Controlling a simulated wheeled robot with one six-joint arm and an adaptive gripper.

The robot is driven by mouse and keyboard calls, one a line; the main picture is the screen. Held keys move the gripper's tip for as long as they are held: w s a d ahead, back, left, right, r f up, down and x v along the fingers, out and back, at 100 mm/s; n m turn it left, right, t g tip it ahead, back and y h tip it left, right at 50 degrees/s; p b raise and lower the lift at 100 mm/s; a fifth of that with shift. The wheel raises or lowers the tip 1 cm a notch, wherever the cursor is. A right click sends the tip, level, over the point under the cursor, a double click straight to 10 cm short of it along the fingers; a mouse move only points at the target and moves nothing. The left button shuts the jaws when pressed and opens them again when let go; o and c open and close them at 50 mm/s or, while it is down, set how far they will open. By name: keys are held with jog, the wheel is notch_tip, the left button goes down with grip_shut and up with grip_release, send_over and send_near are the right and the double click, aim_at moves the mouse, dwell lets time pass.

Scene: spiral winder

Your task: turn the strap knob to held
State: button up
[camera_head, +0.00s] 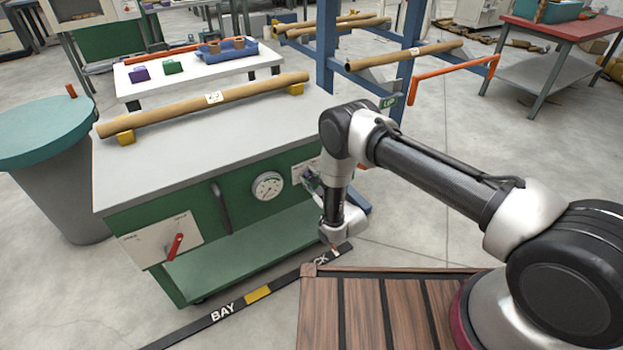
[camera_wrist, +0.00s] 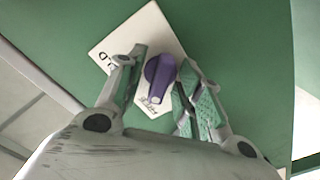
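The purple strap knob (camera_wrist: 160,75) sits on a white label plate (camera_wrist: 152,28) on the green panel in the wrist view. Its light-tipped end points down in the picture, toward small lettering I cannot read. Part of a larger word, ending in D, shows at the plate's left corner. My gripper (camera_wrist: 164,60) is open, with one finger on each side of the knob. The right finger is very close to it; I cannot tell whether it touches. In the head view my gripper (camera_head: 313,183) is at the cabinet's front right, mostly hiding the knob and plate.
The green cabinet (camera_head: 250,145) carries a round gauge (camera_head: 267,186), a dark handle (camera_head: 221,207) and a red lever (camera_head: 175,246) left of my gripper. A cardboard tube (camera_head: 170,110) lies on top. A teal-topped bin (camera_head: 45,130) stands at left.

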jog(key=shift+w+a, duration=0.1)
jog(key=c, duration=0.6)
jog(key=shift+c, duration=0.2)
jog(key=shift+m, duration=0.4)
jog(key=m, duration=0.2)
jog(key=shift+m, duration=0.4)
jog(key=m, duration=0.4)
jog(key=shift+m, duration=0.3)
jog(key=m, duration=0.4)
jog(key=shift+m, duration=1.8)
